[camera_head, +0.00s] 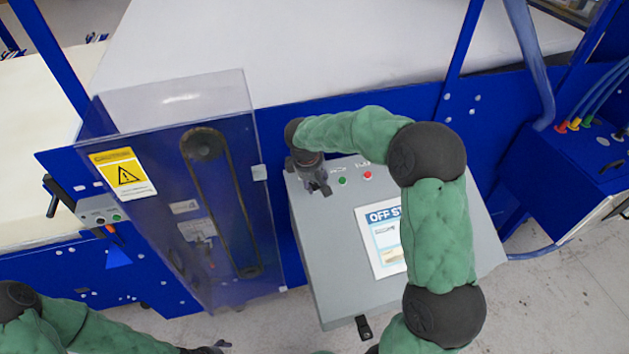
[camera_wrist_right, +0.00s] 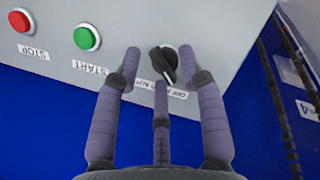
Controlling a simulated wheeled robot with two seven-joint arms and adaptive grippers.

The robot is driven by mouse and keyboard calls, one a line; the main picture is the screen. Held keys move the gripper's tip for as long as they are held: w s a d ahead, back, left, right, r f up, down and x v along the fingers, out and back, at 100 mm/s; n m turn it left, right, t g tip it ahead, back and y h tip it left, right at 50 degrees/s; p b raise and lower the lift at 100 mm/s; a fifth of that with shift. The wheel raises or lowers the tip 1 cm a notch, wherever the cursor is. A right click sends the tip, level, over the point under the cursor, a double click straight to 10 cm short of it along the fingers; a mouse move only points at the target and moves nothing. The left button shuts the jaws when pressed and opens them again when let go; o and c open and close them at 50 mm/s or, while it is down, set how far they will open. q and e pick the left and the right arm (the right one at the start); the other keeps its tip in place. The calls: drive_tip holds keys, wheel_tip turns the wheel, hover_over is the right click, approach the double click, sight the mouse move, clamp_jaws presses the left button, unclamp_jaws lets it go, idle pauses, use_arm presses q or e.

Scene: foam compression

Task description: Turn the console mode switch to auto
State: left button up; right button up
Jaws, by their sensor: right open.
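The mode switch is a black knob (camera_wrist_right: 164,63) on the grey console (camera_head: 325,262). It shows in the right wrist view with its bar slanted. The upside-down label below it is partly covered by a finger, so the setting it points to is unclear. My right gripper (camera_head: 318,182) is over the console's upper left corner and hides the knob in the head view. In the wrist view its open fingers (camera_wrist_right: 160,62) stand either side of the knob, with the third finger below it; contact is unclear. My left gripper (camera_head: 215,348) shows only slightly at the bottom edge.
A green start button (camera_wrist_right: 87,37) and a red stop button (camera_wrist_right: 19,20) sit beside the knob. An OFF-headed sheet (camera_head: 385,245) lies on the console. A clear guard (camera_head: 165,200) with a yellow caution sign (camera_head: 124,174) stands left of it. Blue machine framing (camera_head: 285,125) runs behind.

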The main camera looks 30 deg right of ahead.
clamp_jaws()
drive_tip(key=shift+m, duration=0.3)
drive_tip(key=m+b, duration=0.1)
drive_tip(key=m+y+b, duration=0.1)
drive_tip(key=m, duration=0.1)
drive_tip(key=shift+d+m, duration=0.2)
drive_tip(key=shift+m, duration=0.1)
drive_tip(key=m+y+b, duration=0.1)
drive_tip(key=m, duration=0.3)
drive_tip(key=shift+d+b, duration=0.15)
drive_tip(key=shift+b, duration=0.15)
drive_tip(key=m, duration=0.2)
drive_tip(key=m+y+b, duration=0.1)
drive_tip(key=m, duration=0.2)
drive_tip(key=shift+s+t+y, duration=0.2)
drive_tip(key=shift+t+y, duration=0.1)
drive_tip(key=shift+s+f+m+t+y+b, duration=0.1)
drive_tip(key=shift+m+t+y+b, duration=0.35)
drive_tip(key=shift+m, duration=1.35)
drive_tip(key=shift+g, duration=0.25)
